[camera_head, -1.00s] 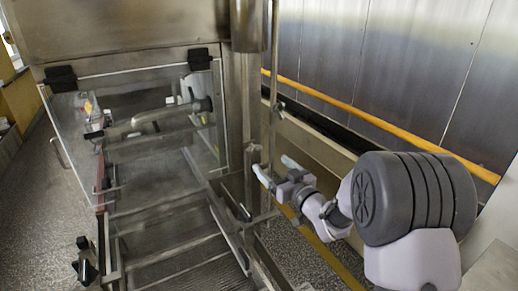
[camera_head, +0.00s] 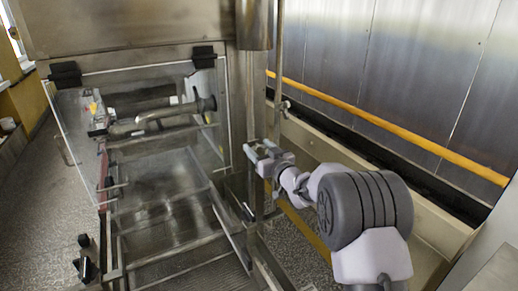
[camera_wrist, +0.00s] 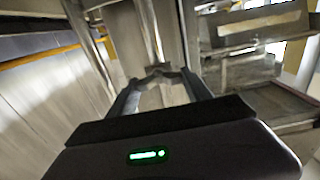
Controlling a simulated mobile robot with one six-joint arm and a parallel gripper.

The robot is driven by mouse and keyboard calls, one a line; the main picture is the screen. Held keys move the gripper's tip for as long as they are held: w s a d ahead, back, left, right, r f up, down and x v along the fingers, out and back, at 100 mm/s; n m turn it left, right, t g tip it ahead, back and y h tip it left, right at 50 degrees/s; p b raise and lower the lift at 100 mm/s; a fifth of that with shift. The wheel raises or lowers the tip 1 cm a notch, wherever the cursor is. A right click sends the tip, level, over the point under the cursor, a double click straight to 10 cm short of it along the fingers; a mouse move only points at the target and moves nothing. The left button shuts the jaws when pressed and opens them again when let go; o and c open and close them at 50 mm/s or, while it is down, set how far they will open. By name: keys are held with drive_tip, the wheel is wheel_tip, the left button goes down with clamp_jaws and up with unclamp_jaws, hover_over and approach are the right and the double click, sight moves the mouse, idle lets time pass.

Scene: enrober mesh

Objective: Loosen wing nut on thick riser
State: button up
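My gripper (camera_head: 260,149) is in front of the lower part of the steel uprights, right of the machine's frame. In the wrist view its two dark fingers (camera_wrist: 162,80) stand apart. A small blurred fitting shows between and just beyond the fingertips, at the foot of an upright post (camera_wrist: 149,35). I cannot tell whether it is the wing nut or whether the fingers touch it. In the head view a thick upright (camera_head: 252,90) stands beside a thin rod (camera_head: 279,65). A small clamp-like fitting (camera_head: 285,104) sits on the rod, above my gripper.
The machine's clear hinged panel (camera_head: 75,140) and conveyor frame (camera_head: 165,215) fill the left. A yellow rail (camera_head: 390,138) runs along the metal wall at the right. A low beige channel (camera_head: 330,150) lies behind my arm. Speckled floor shows at the left.

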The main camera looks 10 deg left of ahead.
drive_tip(key=c, duration=0.6)
drive_tip(key=shift+c, duration=0.2)
drive_tip(key=shift+f+b, duration=0.1)
drive_tip(key=shift+b, duration=0.2)
drive_tip(key=n+b, duration=0.3)
drive_tip(key=shift+f, duration=0.2)
drive_tip(key=n+b, duration=0.4)
drive_tip(key=shift+s+a, duration=0.1)
drive_tip(key=shift+s, duration=0.05)
drive_tip(key=n, duration=0.5)
drive_tip(key=shift+a+r+b, duration=0.1)
drive_tip(key=shift+b, duration=0.25)
drive_tip(key=n, duration=0.6)
